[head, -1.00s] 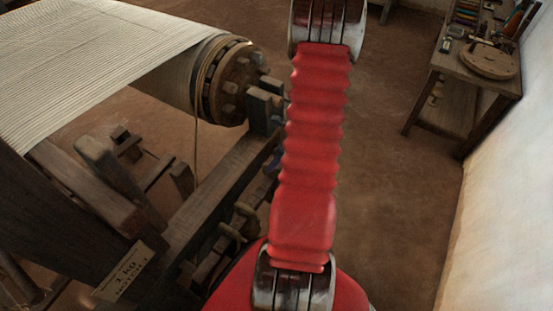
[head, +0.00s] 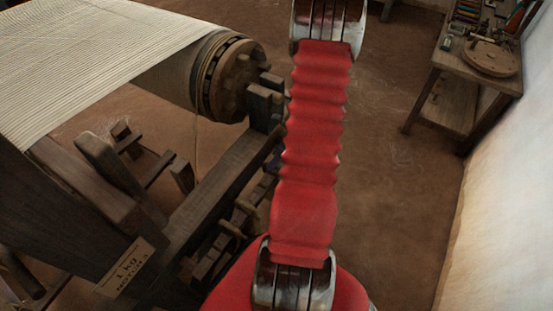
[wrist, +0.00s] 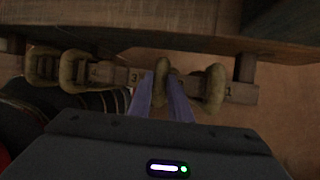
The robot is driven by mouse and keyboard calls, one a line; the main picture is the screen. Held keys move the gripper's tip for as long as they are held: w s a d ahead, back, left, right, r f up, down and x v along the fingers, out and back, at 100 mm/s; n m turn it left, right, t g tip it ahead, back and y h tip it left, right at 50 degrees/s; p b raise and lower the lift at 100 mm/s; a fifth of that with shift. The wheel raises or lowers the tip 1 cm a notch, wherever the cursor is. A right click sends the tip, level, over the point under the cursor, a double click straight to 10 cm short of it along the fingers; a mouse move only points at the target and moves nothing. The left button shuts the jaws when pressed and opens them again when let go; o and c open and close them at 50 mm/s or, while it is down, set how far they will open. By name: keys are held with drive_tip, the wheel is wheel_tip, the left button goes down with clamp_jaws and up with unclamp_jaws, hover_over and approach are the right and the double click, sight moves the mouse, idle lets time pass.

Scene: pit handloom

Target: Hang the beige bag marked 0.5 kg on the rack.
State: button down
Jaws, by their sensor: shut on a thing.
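In the wrist view my gripper (wrist: 162,102) has its two purplish fingers on either side of a beige rope loop (wrist: 162,70), shut on it. This loop is at the wooden rack bar (wrist: 114,73), between the numbers 3 and 1. The bag below it is hidden by my gripper's dark body, and no 0.5 kg mark shows. I cannot tell whether the loop rests on the bar. In the head view the rack with beige loops (head: 243,212) is partly seen under the loom's side beam; my gripper cannot be made out there.
Another beige loop (wrist: 214,88) is close on the right, near number 1. More loops (wrist: 73,70) are to the left. A thick wooden beam (wrist: 150,30) runs just beyond the bar. A sign (head: 126,267) reads 1 kg, notch 3. A side table (head: 470,75) stands at the right.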

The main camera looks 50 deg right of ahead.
drive_tip(key=shift+f, duration=0.15)
drive_tip(key=c, duration=1.6)
unclamp_jaws()
drive_tip(key=shift+o, duration=0.2)
drive_tip(key=v, duration=1.3)
drive_tip(key=shift+d+r, duration=0.2)
drive_tip(key=shift+r, duration=0.15)
drive_tip(key=shift+s, duration=0.1)
